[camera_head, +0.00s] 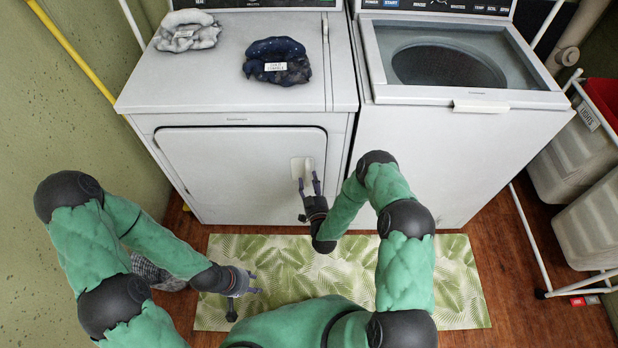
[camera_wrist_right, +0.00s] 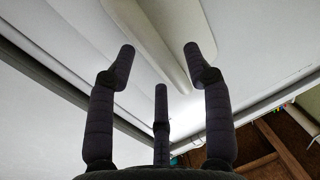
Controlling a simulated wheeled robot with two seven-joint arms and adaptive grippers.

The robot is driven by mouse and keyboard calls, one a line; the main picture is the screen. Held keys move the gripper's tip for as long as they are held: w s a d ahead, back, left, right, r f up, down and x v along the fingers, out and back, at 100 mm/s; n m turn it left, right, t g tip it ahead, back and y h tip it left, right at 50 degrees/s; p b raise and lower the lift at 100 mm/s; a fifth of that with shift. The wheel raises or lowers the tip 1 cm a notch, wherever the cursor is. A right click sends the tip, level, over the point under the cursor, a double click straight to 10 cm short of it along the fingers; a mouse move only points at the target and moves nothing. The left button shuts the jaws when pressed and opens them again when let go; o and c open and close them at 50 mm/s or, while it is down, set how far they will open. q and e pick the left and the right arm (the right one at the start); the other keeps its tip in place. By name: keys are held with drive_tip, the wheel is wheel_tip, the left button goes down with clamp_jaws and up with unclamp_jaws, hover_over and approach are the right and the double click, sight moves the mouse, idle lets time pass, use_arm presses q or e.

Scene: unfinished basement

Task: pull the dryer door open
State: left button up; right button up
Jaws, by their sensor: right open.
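The white dryer door (camera_head: 230,172) is shut on the front of the left machine. Its light handle (camera_head: 302,167) sits near the door's right edge. My right gripper (camera_head: 310,184) is open at the handle, with its fingertips just below or over the handle's lower part. In the right wrist view, the handle (camera_wrist_right: 150,45) runs between the spread fingers of my right gripper (camera_wrist_right: 160,65); I cannot tell whether they touch it. My left gripper (camera_head: 252,281) hangs low at the left over the mat's left side, away from the door; its fingers look spread and empty.
An open-topped washer (camera_head: 455,130) stands right of the dryer. A leaf-pattern mat (camera_head: 455,275) covers the floor in front. A hamper rack (camera_head: 575,150) stands at the right.

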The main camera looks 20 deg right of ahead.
sight(309, 177)
drive_tip(key=shift+w+d+b, duration=0.1)
drive_tip(key=shift+w+b, duration=0.25)
drive_tip(key=shift+w, duration=1.15)
clamp_jaws()
drive_tip(key=shift+s, duration=0.1)
